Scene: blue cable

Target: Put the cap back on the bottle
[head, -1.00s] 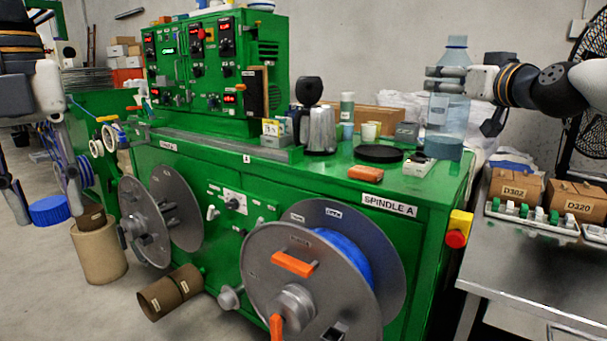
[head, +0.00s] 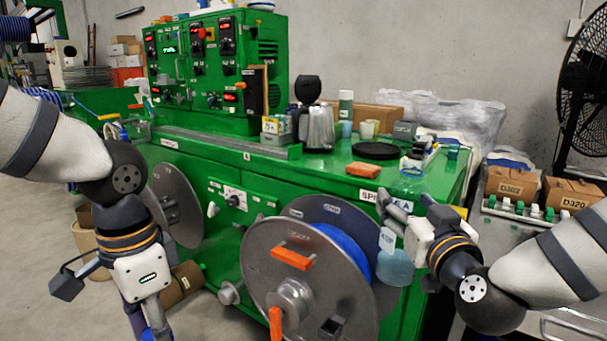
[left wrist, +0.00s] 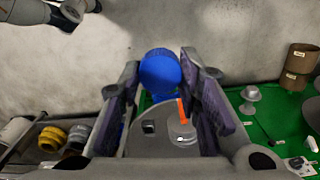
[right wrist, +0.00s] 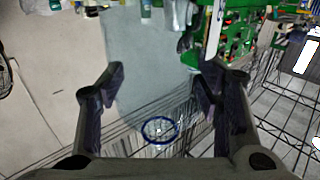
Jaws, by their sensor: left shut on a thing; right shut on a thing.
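The clear bottle (head: 395,268), with a white label and pale blue contents, is held by my right gripper (head: 400,208). One finger shows on each side of its upper part, and it stands nearly upright in front of the machine. In the right wrist view the see-through bottle (right wrist: 150,75) lies between the fingers, with a dark blue ring nearer the camera. My left gripper (left wrist: 161,72) holds the round blue cap (left wrist: 160,72) between its fingertips. In the head view the left gripper (head: 150,332) points down at the bottom edge; the cap is mostly cut off there.
The green machine (head: 330,185) fills the middle, with a large grey reel (head: 270,255) in front. Its top holds a kettle (head: 318,128), a black disc (head: 377,151) and an orange block (head: 363,170). Boxes (head: 512,183) stand on the right bench.

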